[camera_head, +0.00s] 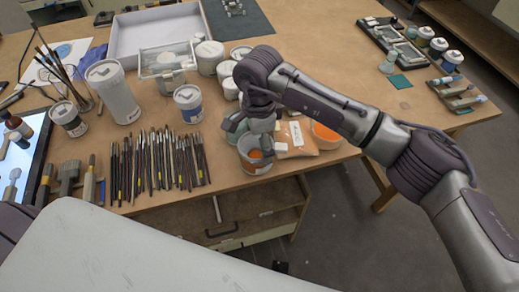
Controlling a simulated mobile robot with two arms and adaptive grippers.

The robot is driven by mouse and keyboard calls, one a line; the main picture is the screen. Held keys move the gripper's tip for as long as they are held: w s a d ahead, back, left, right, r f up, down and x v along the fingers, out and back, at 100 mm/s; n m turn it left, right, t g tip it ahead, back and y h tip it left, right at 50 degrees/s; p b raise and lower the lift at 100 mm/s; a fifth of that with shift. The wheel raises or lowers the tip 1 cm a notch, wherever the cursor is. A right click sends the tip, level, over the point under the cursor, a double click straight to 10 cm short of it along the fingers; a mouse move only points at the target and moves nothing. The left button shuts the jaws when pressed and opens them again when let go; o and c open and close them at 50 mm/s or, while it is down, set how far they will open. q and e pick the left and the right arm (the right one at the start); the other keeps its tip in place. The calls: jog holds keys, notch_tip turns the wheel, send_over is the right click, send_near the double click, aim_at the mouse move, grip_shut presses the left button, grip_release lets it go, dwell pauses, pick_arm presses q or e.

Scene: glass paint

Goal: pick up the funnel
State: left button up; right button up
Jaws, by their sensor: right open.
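My right gripper (251,136) points down at the front edge of the table, over a grey container (255,168). Its fingers are open, one at each side of the container's mouth, as far as I can see. Something orange shows inside the container, between the fingers. I cannot tell whether it is the funnel or orange contents, and no funnel shows clearly elsewhere. My wrist and hand hide part of the container's rim. My left gripper is not in view.
A paper packet (296,138) and an orange-filled bowl (326,134) stand right of the container. Several brushes (158,160) lie to the left. White jars (209,56) stand behind. An open drawer (240,213) sits below the table edge. The table's middle right is clear.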

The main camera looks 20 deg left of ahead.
jog(key=c, duration=1)
jog(key=shift+r, duration=0.1)
